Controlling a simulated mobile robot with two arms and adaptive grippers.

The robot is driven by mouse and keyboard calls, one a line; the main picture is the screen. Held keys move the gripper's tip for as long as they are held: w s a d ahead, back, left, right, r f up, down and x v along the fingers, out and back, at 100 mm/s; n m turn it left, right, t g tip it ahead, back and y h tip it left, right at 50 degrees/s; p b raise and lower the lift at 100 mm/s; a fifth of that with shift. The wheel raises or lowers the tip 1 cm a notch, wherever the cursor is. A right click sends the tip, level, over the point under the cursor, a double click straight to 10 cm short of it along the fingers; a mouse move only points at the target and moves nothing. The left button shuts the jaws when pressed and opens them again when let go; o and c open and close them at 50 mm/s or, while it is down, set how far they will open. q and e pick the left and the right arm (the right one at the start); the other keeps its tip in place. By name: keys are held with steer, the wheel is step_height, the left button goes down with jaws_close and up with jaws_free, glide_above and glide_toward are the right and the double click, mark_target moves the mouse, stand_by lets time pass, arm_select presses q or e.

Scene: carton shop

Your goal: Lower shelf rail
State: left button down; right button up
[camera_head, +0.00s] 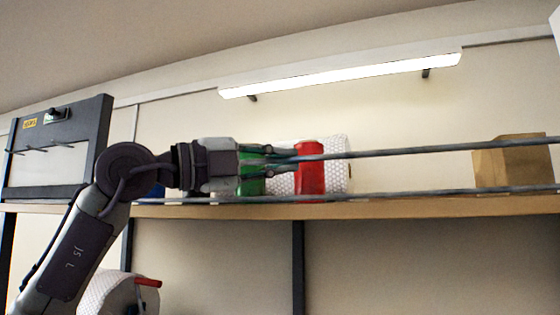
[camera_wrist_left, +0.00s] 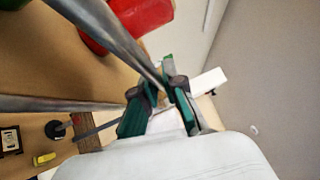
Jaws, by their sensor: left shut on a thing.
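The shelf rail is a thin grey metal bar (camera_head: 430,150) running along the front of the wooden shelf (camera_head: 420,208), well above the board. My left gripper (camera_head: 292,157) is shut on the left end of this bar. In the left wrist view the rail (camera_wrist_left: 118,38) runs from the upper left to my left gripper's green fingers (camera_wrist_left: 160,95). A second grey bar (camera_head: 430,191) runs just above the shelf edge; in the left wrist view it (camera_wrist_left: 60,104) passes behind the fingers. My right gripper is in neither view.
A lamp (camera_head: 340,75) hangs above.

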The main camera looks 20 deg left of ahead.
arm_select(q)
steer(key=shift+s+f+b, duration=0.1)
steer(key=shift+f+b, duration=0.1)
steer(key=shift+b, duration=0.25)
steer(key=s+f+m+g+h+b, duration=0.2)
steer(key=m+g, duration=0.8)
steer(key=m, duration=0.5)
steer(key=s+f+m+g+h+b, duration=0.3)
steer(key=m+g+h+b, duration=0.3)
steer(key=m, duration=1)
steer(key=shift+s+a+f+g+h, duration=0.15)
steer(key=shift+s+f+g+h, duration=0.25)
steer(key=shift+g+h, duration=1.45)
steer(key=shift+m+y, duration=0.3)
steer(key=shift+y, duration=0.05)
steer(key=c, duration=1.2)
jaws_free()
steer(key=shift+w, duration=0.1)
steer(key=shift+c, duration=0.2)
